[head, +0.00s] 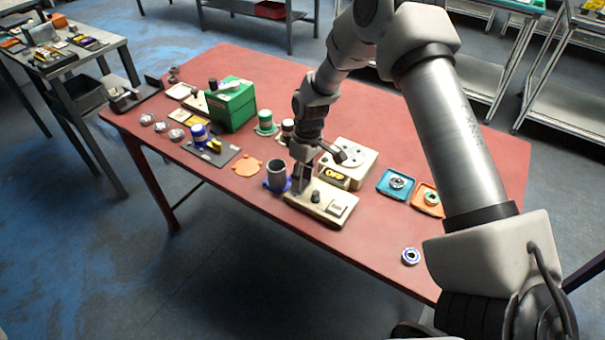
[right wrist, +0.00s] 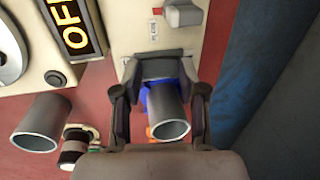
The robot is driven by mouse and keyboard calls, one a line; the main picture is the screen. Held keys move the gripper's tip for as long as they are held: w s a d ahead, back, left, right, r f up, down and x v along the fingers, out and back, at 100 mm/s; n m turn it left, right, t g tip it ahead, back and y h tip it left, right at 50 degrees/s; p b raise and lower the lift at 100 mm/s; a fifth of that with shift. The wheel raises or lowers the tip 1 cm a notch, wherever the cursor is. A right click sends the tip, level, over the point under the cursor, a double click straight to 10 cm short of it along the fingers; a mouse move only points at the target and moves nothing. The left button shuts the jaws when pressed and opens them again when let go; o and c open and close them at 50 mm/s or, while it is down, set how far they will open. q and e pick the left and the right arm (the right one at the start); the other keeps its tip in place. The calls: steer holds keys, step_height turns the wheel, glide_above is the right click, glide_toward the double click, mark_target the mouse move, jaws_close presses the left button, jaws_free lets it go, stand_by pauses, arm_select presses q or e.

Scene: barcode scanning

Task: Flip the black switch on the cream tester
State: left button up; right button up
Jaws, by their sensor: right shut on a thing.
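A flat cream unit (head: 343,212), which looks like the tester, lies at the table's front edge with a dark knob (head: 316,197) on top. Its pale panel shows in the right wrist view (right wrist: 140,22). My right gripper (head: 300,182) points down over its left end. In the right wrist view its fingers (right wrist: 162,95) close on a dark block (right wrist: 160,68) at the panel's end, seemingly the black switch. The fingers hide it in the head view. A cream box (head: 352,155) behind has a display (right wrist: 72,22) reading OFF. My left gripper is out of view.
A grey cup (head: 277,173) on a blue base stands close left of my right gripper. Blue (head: 393,192) and orange (head: 424,206) trays lie to the right. A ring (head: 411,256) lies at the front. A green box (head: 232,107) stands farther left.

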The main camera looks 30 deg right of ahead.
mark_target(305, 181)
steer(key=o, duration=1.1)
steer(key=shift+o, duration=0.2)
steer(key=shift+w+a+f, duration=0.1)
steer(key=shift+w, duration=0.1)
step_height(305, 181, up, 12)
steer(key=d, duration=0.1)
steer(key=shift+w+d, duration=0.35)
steer(key=shift+f, duration=0.1)
